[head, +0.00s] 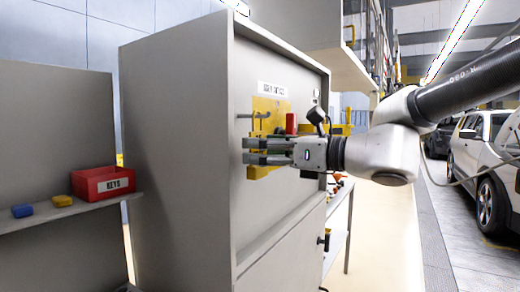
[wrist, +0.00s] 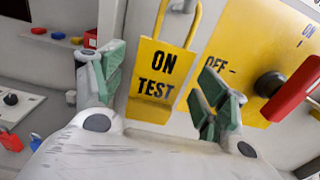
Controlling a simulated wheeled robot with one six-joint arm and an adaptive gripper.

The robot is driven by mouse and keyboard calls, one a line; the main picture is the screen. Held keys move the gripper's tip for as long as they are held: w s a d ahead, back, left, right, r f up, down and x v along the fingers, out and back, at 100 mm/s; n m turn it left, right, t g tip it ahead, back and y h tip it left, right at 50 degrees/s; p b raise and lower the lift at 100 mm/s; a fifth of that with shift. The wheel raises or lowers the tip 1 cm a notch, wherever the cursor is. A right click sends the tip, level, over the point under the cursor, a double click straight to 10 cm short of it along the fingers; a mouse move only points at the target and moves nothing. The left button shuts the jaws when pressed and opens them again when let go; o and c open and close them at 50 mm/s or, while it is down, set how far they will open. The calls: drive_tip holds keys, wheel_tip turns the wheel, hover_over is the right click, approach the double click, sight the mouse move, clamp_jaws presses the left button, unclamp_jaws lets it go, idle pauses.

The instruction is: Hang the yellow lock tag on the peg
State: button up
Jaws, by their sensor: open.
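The yellow lock tag (wrist: 153,88), lettered ON TEST, hangs nearly upright in the wrist view with its yellow shackle looping up. In the head view its lower part (head: 259,173) shows below my gripper (head: 250,151). The grey peg (head: 252,115) sticks out from the cabinet front, and the shackle appears to be around it. The peg also shows at the top edge of the wrist view (wrist: 181,5), where the contact is cut off. My gripper (wrist: 162,66) is open, its green-padded fingers on either side of the tag, with a gap at the left finger.
A yellow switch plate (wrist: 237,45) with a red rotary handle (wrist: 297,92) is close right of my gripper. The grey cabinet (head: 175,150) stands behind. A red KEYS box (head: 103,184), a blue block (head: 22,211) and a yellow block (head: 62,201) sit on the left shelf.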

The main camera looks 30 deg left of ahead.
drive_tip(key=s+d, duration=0.1)
drive_tip(key=d, duration=1)
drive_tip(key=s+d+f+n+g+h, duration=0.4)
drive_tip(key=d+f+n, duration=0.3)
drive_tip(key=f+n, duration=0.45)
drive_tip(key=d+f+n+t+h, duration=0.2)
drive_tip(key=d+f+n+h, duration=0.4)
drive_tip(key=d, duration=0.6)
drive_tip(key=s+d+t+h, duration=0.1)
drive_tip(key=d+h, duration=0.1)
drive_tip(key=d, duration=0.8)
drive_tip(key=s+d+f+n+t+h, duration=0.1)
drive_tip(key=d+t+h, duration=0.1)
drive_tip(key=d, duration=0.9)
drive_tip(key=s+d+t+h, duration=0.1)
drive_tip(key=d+h, duration=0.3)
drive_tip(key=d, duration=0.7)
drive_tip(key=shift+s+f+t, duration=0.25)
drive_tip(key=shift+f+t, duration=0.15)
drive_tip(key=shift+n, duration=0.25)
